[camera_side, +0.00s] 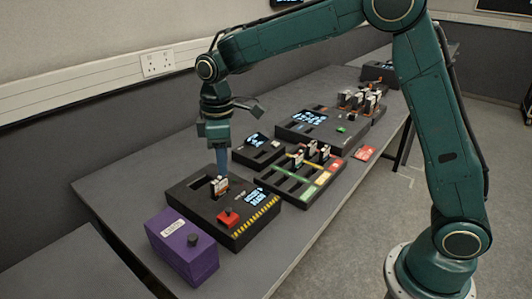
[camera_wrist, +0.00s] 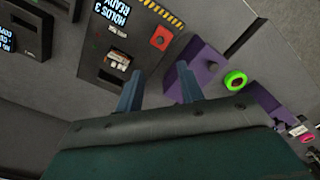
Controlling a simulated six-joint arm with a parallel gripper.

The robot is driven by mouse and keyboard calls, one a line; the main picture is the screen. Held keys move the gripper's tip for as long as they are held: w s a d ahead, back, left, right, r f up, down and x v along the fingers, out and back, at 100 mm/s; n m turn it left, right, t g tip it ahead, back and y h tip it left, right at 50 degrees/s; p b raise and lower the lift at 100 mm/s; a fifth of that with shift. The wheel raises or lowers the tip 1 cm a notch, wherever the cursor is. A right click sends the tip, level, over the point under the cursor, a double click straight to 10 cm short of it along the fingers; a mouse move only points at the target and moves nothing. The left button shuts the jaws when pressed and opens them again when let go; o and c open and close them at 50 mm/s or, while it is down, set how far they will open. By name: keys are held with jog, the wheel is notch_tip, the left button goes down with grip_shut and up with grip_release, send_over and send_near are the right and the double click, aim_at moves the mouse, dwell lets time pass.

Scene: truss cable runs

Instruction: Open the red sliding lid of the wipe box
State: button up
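No red sliding lid shows in either view. A purple box (camera_side: 182,247) with a white label, too small to read surely, and a dark knob on top stands at the bench's near end. A purple body with a dark knob, which looks like the same box, also shows in the wrist view (camera_wrist: 190,55), beyond my right finger. My gripper (camera_side: 221,172) points down over the neighbouring black box (camera_side: 240,238), close to a small white-labelled part (camera_side: 220,186) there. In the wrist view my gripper's fingers (camera_wrist: 160,68) are apart with nothing between them.
The black box carries a red knob (camera_side: 228,217), a display and a hazard stripe. Slotted trays with upright parts (camera_side: 290,180) stand farther along the bench. A red card (camera_side: 365,153) lies near its edge. A bright green ring (camera_wrist: 235,80) shows right of the purple box.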

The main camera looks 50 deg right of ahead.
aim_at(228, 209)
jog(key=shift+f, duration=0.1)
jog(key=shift+f, duration=6.8)
jog(key=shift+c, duration=0.5)
grip_shut()
